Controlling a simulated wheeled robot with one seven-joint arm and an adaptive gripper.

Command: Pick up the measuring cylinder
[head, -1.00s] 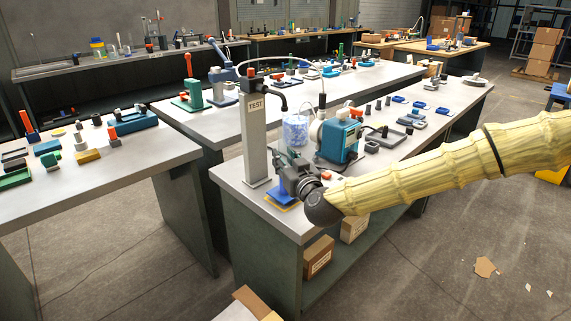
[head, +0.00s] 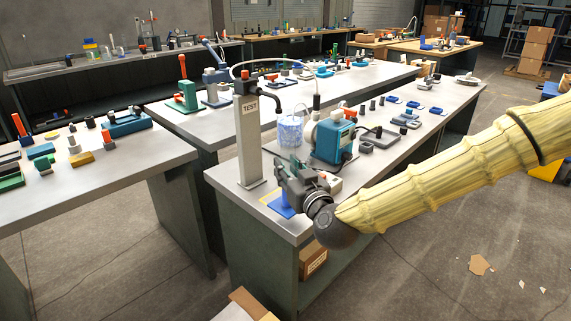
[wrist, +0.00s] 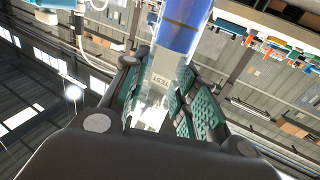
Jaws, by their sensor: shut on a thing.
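The measuring cylinder shows as a blue base (head: 283,205) below my gripper in the head view; its upper part is hidden by the gripper. My gripper (head: 286,172) is at the front left corner of the near bench, in front of the grey TEST post. In the wrist view, the cylinder's clear body (wrist: 160,83) sits between the green-padded fingers (wrist: 153,100), with its blue end at the top. The fingers are shut on it. A yellow patch shows on the bench beside the base; I cannot tell how far the base is above the bench.
The TEST post (head: 250,140) stands close behind my gripper, with a spout towards a clear beaker (head: 290,131). A teal pump (head: 332,138) stands to the right. Small parts lie farther along the bench (head: 450,92). A cardboard box (head: 313,258) is on the lower shelf.

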